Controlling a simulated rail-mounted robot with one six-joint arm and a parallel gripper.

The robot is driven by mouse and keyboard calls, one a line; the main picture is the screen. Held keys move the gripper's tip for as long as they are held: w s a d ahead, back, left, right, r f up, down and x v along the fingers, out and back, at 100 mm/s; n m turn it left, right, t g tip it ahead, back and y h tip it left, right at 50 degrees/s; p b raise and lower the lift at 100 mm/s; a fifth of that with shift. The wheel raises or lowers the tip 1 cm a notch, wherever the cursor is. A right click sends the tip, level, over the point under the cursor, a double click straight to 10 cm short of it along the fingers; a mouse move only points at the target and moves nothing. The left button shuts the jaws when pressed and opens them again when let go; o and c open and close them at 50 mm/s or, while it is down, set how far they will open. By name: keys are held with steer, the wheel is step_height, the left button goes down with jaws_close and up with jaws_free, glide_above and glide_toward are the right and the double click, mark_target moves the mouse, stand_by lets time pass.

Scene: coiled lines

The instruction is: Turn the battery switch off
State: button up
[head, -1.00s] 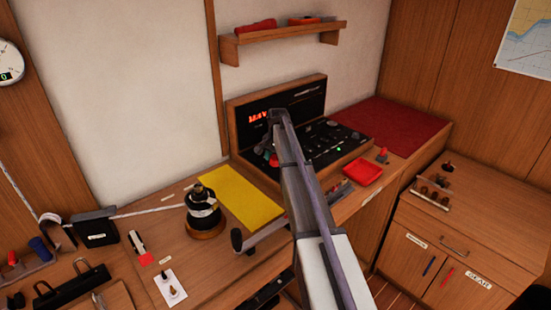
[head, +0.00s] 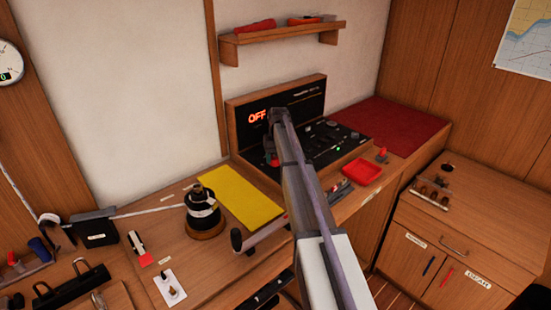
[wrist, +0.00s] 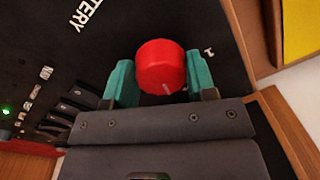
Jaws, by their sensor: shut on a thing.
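The battery switch is a round red knob (wrist: 161,66) with a light pointer line, on a black panel below the letters "TTERY" in the wrist view. The teal fingers of my gripper (wrist: 162,84) are shut on it, one on each side. In the head view my own arm covers most of the knob and fingers.
The wood-framed switch panel (head: 338,138) has a row of small switches and a green light. A yellow sheet (head: 240,195) and a black winch (head: 203,212) are to its left.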

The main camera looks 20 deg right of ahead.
steer(key=shift+n, duration=1.6)
steer(key=o, duration=0.9)
steer(key=shift+r, duration=0.1)
steer(key=r+p, duration=1)
steer(key=shift+d+r+p, duration=0.35)
steer(key=shift+p, duration=0.05)
